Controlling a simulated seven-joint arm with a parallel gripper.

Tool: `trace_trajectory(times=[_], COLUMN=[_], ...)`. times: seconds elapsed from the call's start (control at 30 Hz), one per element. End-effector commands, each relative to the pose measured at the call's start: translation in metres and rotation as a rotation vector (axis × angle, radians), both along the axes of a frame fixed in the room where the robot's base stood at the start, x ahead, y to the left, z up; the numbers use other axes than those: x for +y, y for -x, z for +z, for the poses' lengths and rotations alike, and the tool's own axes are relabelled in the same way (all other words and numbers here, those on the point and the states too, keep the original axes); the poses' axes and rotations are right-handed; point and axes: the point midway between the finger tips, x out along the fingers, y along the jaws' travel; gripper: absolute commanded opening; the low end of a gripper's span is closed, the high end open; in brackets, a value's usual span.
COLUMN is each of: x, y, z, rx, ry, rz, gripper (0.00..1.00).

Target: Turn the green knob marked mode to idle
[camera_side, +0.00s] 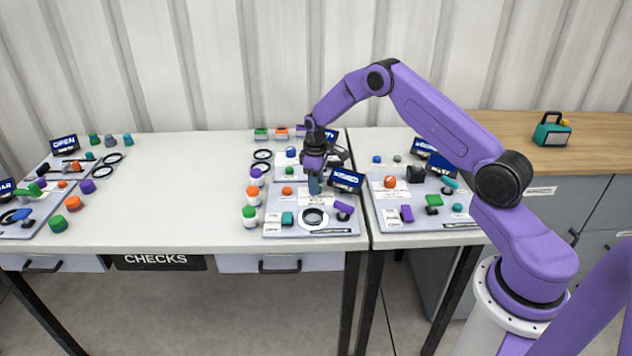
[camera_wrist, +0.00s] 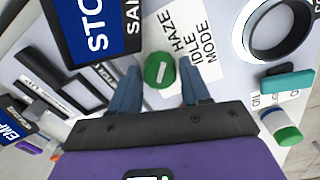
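The green knob (camera_wrist: 159,70) is round with a white line on its top, seen in the wrist view. A white label (camera_wrist: 188,55) beside it reads HAZE, IDLE and MODE. The white line lies roughly along the fingers' direction in the picture; which word it marks I cannot tell. My gripper (camera_wrist: 161,80) is open, one blue finger on each side of the knob, with gaps showing. Whether the fingertips are down at the knob's height is unclear. In the side view my gripper (camera_side: 314,186) points down over the middle panel and hides this knob.
A dark blue STOP sign (camera_wrist: 95,28) stands close to one finger. The grey panel (camera_side: 270,222) also holds a white ring (camera_side: 314,218), a purple part (camera_side: 344,208) and a teal block (camera_side: 287,218). Lidded bottles (camera_side: 250,217) line its left side. The table's middle is clear.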

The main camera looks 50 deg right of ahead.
Motion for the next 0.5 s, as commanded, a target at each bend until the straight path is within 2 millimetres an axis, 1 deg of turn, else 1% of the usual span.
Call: trace_trajectory(times=[0.03, 0.1, 0.23, 0.33, 0.5], x=[0.0000, 0.0000, 0.0001, 0.0005, 0.0007], y=[0.0000, 0.0000, 0.0000, -0.0002, -0.0008], z=[0.0001, 0.0002, 0.0003, 0.0004, 0.0008], rx=[0.000, 0.000, 0.000, 0.001, -0.001], ry=[0.000, 0.000, 0.000, 0.000, 0.000], rz=[0.000, 0.000, -0.004, -0.041, -0.203], gripper=[0.29, 0.09, 0.09, 0.09, 0.09])
